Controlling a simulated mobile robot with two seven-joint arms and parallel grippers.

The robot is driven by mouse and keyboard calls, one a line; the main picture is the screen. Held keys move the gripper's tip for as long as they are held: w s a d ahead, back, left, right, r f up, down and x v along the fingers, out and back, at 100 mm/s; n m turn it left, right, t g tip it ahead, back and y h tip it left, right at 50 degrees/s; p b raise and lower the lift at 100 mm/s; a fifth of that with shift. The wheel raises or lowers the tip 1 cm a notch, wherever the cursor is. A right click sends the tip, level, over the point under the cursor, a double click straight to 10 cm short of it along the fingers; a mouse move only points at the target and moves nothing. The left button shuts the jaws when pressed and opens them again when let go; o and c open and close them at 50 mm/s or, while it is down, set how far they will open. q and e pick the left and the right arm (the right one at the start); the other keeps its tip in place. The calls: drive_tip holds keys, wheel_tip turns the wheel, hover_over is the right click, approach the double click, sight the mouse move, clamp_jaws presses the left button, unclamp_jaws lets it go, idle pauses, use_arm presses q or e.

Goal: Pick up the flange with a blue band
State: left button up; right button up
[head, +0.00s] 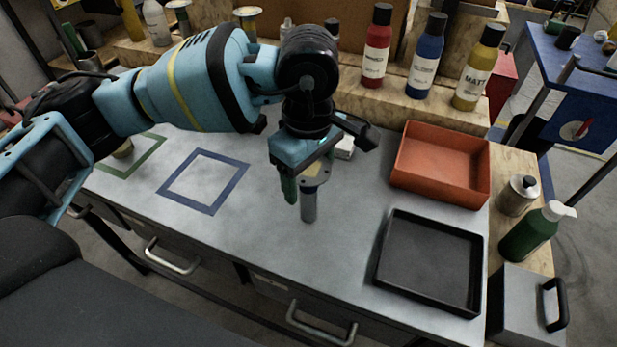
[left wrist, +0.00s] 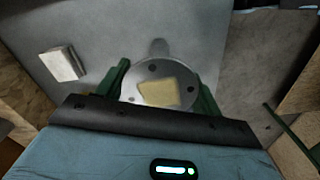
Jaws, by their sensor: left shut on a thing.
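My left gripper (head: 302,182) points down over the grey bench and is shut on a grey metal flange (head: 309,205). The flange's stem points down in the head view; I cannot tell whether its lower end touches the bench. In the left wrist view, the round flange plate (left wrist: 150,84) sits between the two green fingers (left wrist: 162,90). The plate has dark bolt holes and a pale yellow square patch. No blue band shows on the visible parts. My right gripper is not in view.
A blue square outline (head: 203,181) and a green one (head: 134,158) mark the bench at left. A black tray (head: 430,284) and an orange bin (head: 441,187) stand at right. A small white box (head: 345,149) lies behind the gripper. Bottles (head: 425,58) line the back ledge.

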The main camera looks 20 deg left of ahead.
use_arm(q)
drive_tip(key=shift+r, duration=0.45)
wheel_tip(320, 180, up, 2)
drive_tip(key=shift+r, duration=0.15)
drive_tip(key=s+a, duration=0.2)
drive_tip(key=s, duration=0.5)
drive_tip(key=s+a+r+b, duration=0.1)
drive_tip(key=s, duration=0.7)
drive_tip(key=shift+s+a+r, duration=0.15)
drive_tip(key=shift+s+a, duration=0.15)
drive_tip(key=shift+a, duration=0.05)
